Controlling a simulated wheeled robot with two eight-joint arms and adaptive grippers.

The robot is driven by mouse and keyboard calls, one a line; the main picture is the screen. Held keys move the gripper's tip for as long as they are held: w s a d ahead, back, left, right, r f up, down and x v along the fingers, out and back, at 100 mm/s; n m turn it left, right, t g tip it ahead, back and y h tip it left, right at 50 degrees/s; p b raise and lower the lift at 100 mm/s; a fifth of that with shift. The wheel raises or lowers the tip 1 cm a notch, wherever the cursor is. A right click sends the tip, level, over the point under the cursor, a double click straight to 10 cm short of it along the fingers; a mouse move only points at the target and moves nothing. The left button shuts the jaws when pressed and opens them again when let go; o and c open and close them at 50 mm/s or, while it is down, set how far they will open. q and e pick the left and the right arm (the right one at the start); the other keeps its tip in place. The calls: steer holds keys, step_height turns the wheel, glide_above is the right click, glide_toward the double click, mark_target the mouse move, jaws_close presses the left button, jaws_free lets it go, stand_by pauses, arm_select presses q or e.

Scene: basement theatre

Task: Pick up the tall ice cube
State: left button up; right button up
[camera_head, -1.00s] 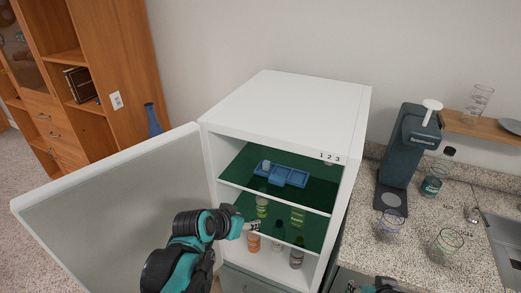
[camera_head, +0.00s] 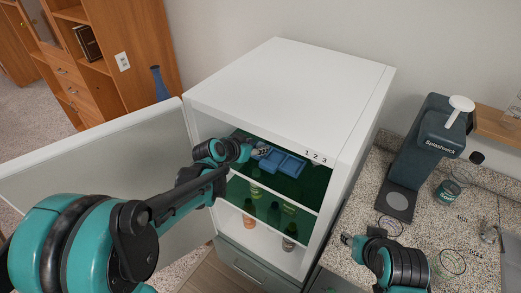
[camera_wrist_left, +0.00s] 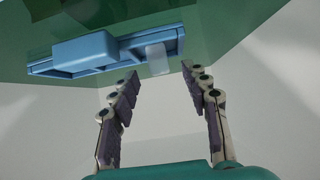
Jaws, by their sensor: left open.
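A blue ice tray (camera_head: 291,166) lies on the upper green shelf inside the open white fridge. In the left wrist view the tray (camera_wrist_left: 120,58) is at the top, and a pale, translucent ice cube (camera_wrist_left: 157,60) sits at it. My left gripper (camera_head: 258,151) reaches into the fridge at the tray's left end and hides the cube in the head view. In the left wrist view this gripper (camera_wrist_left: 160,77) is open, with its fingertips on either side of the cube and apart from it. My right gripper (camera_head: 347,240) is over the counter; its jaw opening is unclear.
The fridge door (camera_head: 95,155) stands open on the left. Bottles (camera_head: 289,237) stand on the lower shelves. The granite counter (camera_head: 440,222) on the right holds a dark Splashwork dispenser (camera_head: 424,145) and glasses.

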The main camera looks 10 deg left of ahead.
arm_select(q)
steer(key=shift+x, duration=1.15)
steer(key=shift+s, duration=0.1)
steer(key=c, duration=1)
steer(key=shift+r, duration=0.2)
